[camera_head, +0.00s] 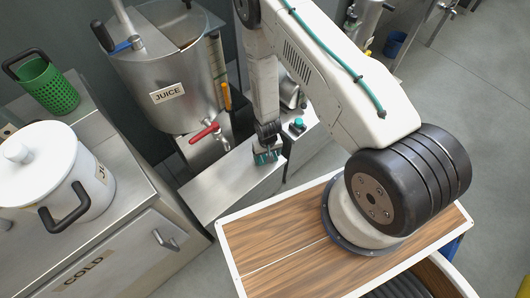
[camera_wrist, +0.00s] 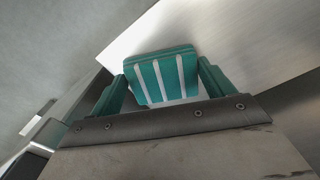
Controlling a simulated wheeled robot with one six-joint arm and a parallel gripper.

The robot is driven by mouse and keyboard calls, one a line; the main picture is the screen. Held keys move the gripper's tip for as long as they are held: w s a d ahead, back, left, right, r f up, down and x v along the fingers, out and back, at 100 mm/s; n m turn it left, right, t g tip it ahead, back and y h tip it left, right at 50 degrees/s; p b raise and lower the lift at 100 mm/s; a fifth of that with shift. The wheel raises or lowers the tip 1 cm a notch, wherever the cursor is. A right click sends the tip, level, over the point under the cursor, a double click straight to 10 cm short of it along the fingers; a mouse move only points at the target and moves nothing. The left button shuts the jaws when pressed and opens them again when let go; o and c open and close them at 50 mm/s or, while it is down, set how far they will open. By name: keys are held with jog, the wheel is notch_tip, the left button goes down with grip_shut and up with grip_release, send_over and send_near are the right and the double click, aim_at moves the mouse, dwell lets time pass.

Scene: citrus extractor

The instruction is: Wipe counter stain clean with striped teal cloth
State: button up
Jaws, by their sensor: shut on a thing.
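The striped teal cloth (camera_wrist: 162,77) is a folded teal pad with white stripes. In the wrist view it sits between the two teal fingers of my gripper (camera_wrist: 165,82), which is shut on it. In the head view the cloth (camera_head: 267,157) is small and partly hidden by my gripper (camera_head: 266,150), over the right part of the steel counter (camera_head: 222,184). I cannot tell whether the cloth touches the counter. No stain can be made out on the visible counter surface; the part under the cloth and gripper is hidden.
A large steel juice tank (camera_head: 160,75) with a red-handled tap (camera_head: 204,133) stands behind the counter. The counter's left part is clear.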

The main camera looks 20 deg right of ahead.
jog(key=shift+s+d+f, duration=0.1)
jog(key=shift+s+d, duration=0.05)
jog(key=shift+s, duration=0.5)
jog(key=shift+w+r, duration=0.1)
jog(key=shift+r, duration=2.95)
